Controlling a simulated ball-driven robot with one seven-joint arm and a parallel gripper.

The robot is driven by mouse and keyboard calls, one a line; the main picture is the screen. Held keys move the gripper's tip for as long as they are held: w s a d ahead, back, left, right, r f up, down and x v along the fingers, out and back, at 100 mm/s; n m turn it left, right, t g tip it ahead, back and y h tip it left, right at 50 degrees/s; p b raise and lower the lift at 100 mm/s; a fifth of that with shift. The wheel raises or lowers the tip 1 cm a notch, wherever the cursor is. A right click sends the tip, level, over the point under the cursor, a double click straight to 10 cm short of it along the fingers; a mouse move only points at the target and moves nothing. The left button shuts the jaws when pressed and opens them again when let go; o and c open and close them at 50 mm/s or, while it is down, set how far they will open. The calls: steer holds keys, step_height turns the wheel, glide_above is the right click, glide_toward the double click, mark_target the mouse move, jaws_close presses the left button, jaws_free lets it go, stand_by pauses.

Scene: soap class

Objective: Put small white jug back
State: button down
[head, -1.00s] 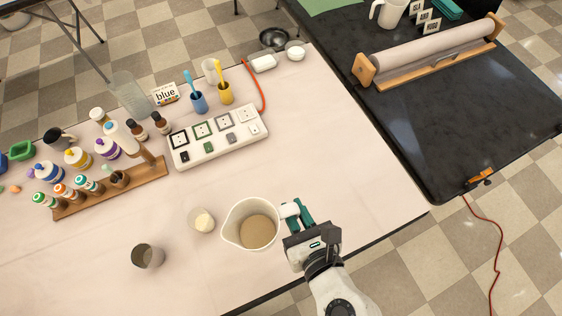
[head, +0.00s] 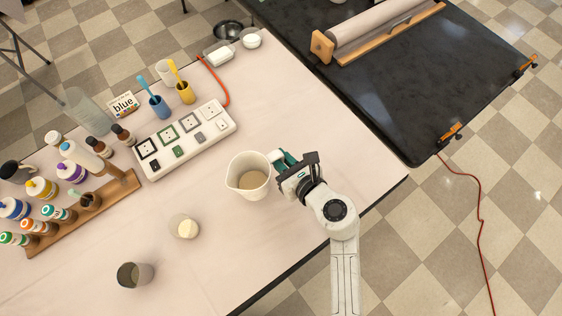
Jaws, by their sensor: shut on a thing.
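A small white jug (head: 240,180) with a spout on its left stands upright at the middle right of the pale table in the head view. Tan contents show inside it. My gripper (head: 286,163) is at the jug's right side, shut on its handle, which the fingers mostly hide. Whether the jug's base touches the tabletop I cannot tell.
A clear cup with cream contents (head: 185,228) and a grey cup (head: 134,275) are to the left. A bottle rack (head: 85,222) is far left. The table (head: 330,150) is bare to the right; a black table (head: 400,80) lies beyond.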

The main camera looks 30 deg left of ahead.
steer(key=shift+w+a+f, duration=0.15)
steer(key=shift+w+f, duration=0.2)
steer(key=shift+f, duration=0.15)
steer(key=shift+w+f+b, duration=0.1)
steer(key=shift+f+b, duration=0.3)
steer(key=shift+f, duration=1.1)
steer(key=shift+f, duration=0.2)
steer(key=c, duration=1.1)
jaws_free()
steer(key=shift+r, duration=0.1)
